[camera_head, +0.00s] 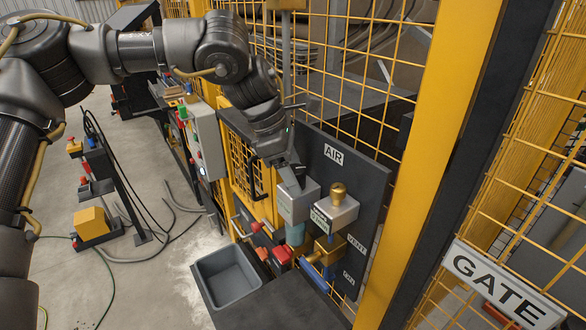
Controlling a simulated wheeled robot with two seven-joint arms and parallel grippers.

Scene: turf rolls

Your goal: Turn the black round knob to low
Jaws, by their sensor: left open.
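My left arm comes in from the left, and its open gripper (291,168) points down at the AIR panel (361,190). The fingertips are just above a grey block (298,204) with a bluish bowl below it. I cannot make out the black round knob; the gripper covers the top of this block, and I cannot tell whether the fingers touch anything there. A second grey block with a brass round knob (338,190) on top stands just to the right. No low mark is readable. My right gripper is not in view.
A brass valve with a blue lever (316,277) and red parts (281,255) sit below the blocks. A grey bin (228,275) stands at lower left of the panel. Yellow mesh fencing surrounds it, with a yellow post (430,150) and a GATE sign (502,287) at right.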

